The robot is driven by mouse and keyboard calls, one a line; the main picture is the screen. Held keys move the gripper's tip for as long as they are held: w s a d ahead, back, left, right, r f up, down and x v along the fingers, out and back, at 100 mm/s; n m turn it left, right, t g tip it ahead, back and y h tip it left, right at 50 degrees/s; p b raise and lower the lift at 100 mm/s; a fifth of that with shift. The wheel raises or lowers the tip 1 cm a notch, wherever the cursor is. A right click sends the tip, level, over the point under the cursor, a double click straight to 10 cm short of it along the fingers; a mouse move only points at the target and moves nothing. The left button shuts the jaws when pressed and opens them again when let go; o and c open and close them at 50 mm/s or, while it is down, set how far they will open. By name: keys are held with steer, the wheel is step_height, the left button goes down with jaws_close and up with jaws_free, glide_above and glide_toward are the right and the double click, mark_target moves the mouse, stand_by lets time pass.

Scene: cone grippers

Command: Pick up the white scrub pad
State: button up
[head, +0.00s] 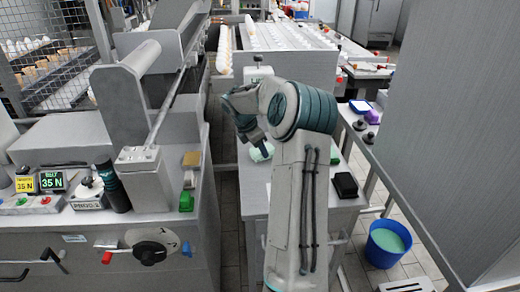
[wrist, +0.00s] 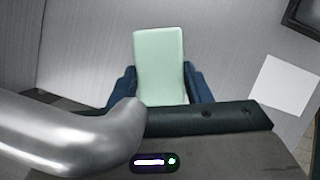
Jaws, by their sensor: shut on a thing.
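The white scrub pad, pale with a greenish tint, stands out between the two blue fingers in the wrist view (wrist: 158,58). My gripper (wrist: 160,90) is shut on it, with a finger at each side of its lower end. In the head view the pad (head: 262,153) shows as a small pale patch just below my gripper (head: 256,143), over the grey table (head: 256,195). My arm hides part of the table. I cannot tell whether the pad touches the tabletop.
A black block (head: 345,185) lies on the table right of my arm. A grey machine (head: 130,175) stands close on the left. A tall grey panel (head: 450,120) bounds the right. A blue bucket (head: 387,243) stands on the floor. A white square (wrist: 283,86) shows in the wrist view.

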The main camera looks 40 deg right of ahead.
step_height(320, 180, up, 6)
steer(key=shift+s+a+r+p, duration=0.1)
steer(key=shift+s+r+p, duration=0.05)
steer(key=shift+p, duration=0.25)
steer(key=s+a, duration=0.5)
steer(key=s, duration=0.3)
steer(key=s+a, duration=0.5)
steer(key=s, duration=0.3)
steer(key=shift+s+b, duration=0.25)
steer(key=shift+b, duration=0.15)
steer(key=shift+o, duration=0.9)
steer(key=shift+c, duration=0.2)
steer(key=shift+f, duration=0.2)
